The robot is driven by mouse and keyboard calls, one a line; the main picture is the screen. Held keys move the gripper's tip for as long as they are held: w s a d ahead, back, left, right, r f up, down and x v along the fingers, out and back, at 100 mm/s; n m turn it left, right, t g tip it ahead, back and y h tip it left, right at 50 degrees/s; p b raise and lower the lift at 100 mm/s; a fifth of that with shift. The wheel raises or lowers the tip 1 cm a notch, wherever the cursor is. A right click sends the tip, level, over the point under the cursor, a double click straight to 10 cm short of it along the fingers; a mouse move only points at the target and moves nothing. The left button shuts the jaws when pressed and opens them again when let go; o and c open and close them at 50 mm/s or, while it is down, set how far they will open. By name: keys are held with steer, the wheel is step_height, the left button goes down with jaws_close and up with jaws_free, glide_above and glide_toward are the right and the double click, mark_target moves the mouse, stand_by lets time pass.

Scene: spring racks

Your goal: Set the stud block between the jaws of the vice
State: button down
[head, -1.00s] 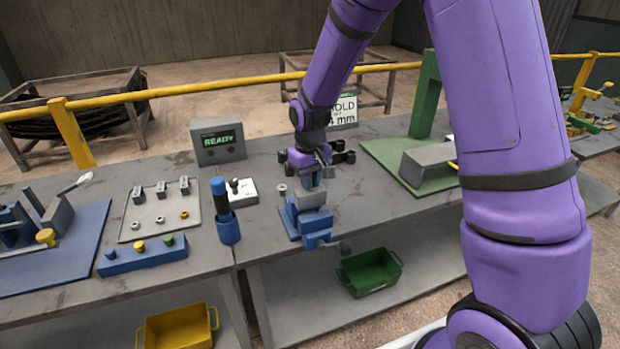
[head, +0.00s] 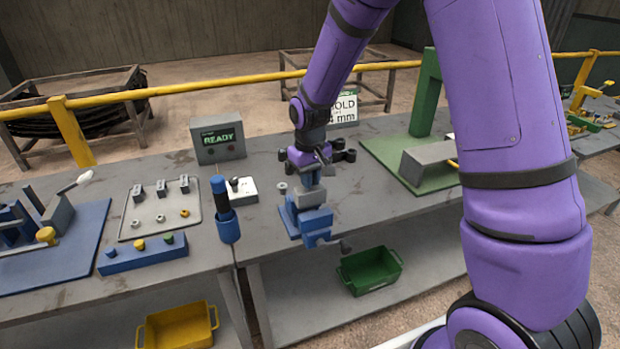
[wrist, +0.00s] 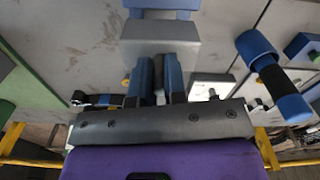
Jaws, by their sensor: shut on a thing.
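The blue vice (head: 318,222) stands near the front edge of the bench, with a grey block-shaped jaw part (head: 311,197) on top. In the wrist view the grey part (wrist: 160,38) lies just beyond my fingertips. My gripper (head: 311,181) points down right above and behind this grey part. In the wrist view its two blue fingers (wrist: 160,70) are close together, shut on a small grey piece, presumably the stud block (wrist: 159,85), which is mostly hidden between them. I cannot tell whether the piece sits between the vice jaws or touches them.
Left of the vice stand a blue cylinder holder (head: 228,230) with a dark handle and a white pad (head: 241,190). A tray (head: 150,228) of small parts and a READY box (head: 218,143) are farther left. A green press (head: 425,110) stands right. Bare bench lies right of the vice.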

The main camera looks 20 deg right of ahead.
steer(key=shift+f, duration=1.95)
stand_by(0.4)
steer(key=c, duration=0.6)
jaws_free()
steer(key=shift+r, duration=0.1)
steer(key=shift+r, duration=3.4)
steer(key=shift+r, duration=0.1)
